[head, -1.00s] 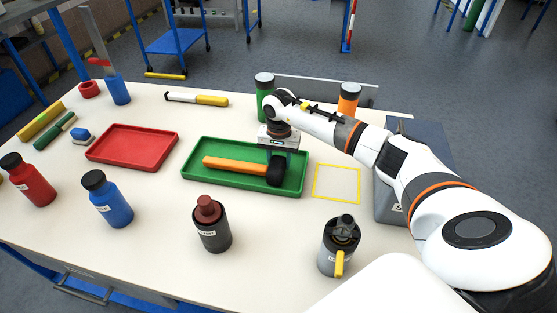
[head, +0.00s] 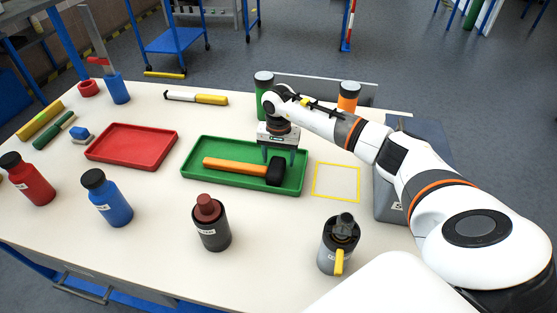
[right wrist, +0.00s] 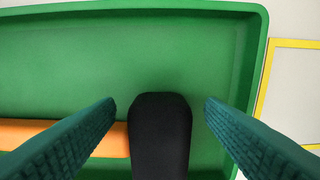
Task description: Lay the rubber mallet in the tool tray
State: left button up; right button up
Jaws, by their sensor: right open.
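The rubber mallet, with an orange handle (head: 232,165) and a black head (head: 275,172), lies flat in the green tray (head: 200,186), its head toward the tray's right end. My right gripper (head: 279,158) is above the mallet head, jaws open and apart from it. In the right wrist view the two fingers stand on either side of the black head (right wrist: 160,135) with gaps, and the orange handle (right wrist: 60,135) runs left behind one finger. The green tray (right wrist: 130,50) fills most of that view. My left gripper is not in view.
A red tray (head: 130,147) lies left of the green one, and a yellow outlined square (head: 336,182) lies right of it. A dark red-capped canister (head: 211,225) and a grey canister (head: 338,245) stand in front.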

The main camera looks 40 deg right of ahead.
notch_tip(320, 180, up, 10)
jog(key=b, duration=0.1)
jog(key=shift+r, duration=0.25)
dwell(0.4)
